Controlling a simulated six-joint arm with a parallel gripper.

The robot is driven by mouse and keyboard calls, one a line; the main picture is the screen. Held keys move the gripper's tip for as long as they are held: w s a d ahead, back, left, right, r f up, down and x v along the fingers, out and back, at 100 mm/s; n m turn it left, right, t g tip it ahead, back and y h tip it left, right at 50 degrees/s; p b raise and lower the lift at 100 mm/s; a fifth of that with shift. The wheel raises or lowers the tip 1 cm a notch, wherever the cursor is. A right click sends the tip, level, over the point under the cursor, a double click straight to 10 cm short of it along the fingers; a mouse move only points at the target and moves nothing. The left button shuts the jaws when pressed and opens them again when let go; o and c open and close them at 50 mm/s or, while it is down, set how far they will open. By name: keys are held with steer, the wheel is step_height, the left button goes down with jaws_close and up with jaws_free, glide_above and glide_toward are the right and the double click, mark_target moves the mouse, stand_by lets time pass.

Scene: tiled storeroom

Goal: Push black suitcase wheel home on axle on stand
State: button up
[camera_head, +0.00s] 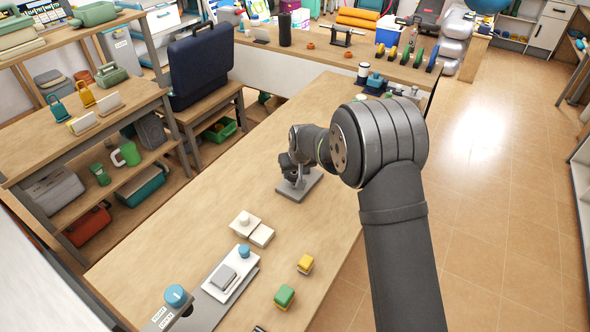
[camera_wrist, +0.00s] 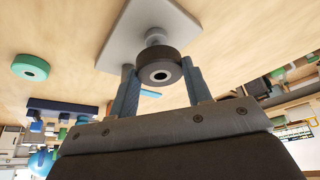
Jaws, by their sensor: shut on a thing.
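The black suitcase wheel (camera_wrist: 171,60) is a dark disc with a pale hub, seen face-on in the wrist view. My gripper (camera_wrist: 158,64) is shut on it, with one finger at each side of its rim. Behind the wheel is the pale grey axle (camera_wrist: 155,36), in line with the wheel. The axle belongs to the stand (camera_wrist: 137,27), a flat grey plate on the table. How far the wheel sits on the axle cannot be told. In the head view my gripper (camera_head: 290,168) is over the stand (camera_head: 313,182), and the wheel cannot be made out there.
The wooden table (camera_head: 190,215) is mostly clear around the stand. A white block group (camera_head: 262,235), a yellow block (camera_head: 305,263) and a green block (camera_head: 284,296) lie nearer. A green ring (camera_wrist: 30,58) lies apart from the stand. A dark blue case (camera_head: 200,65) stands beyond the table.

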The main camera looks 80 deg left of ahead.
steer(key=shift+f, duration=1.3)
steer(key=o, duration=1.1)
steer(key=shift+c, duration=0.2)
steer(key=v, duration=1.7)
steer(key=shift+r, duration=0.2)
steer(key=shift+f, duration=0.15)
steer(key=x, duration=1.7)
steer(key=shift+f, duration=0.15)
steer(key=shift+r, duration=0.2)
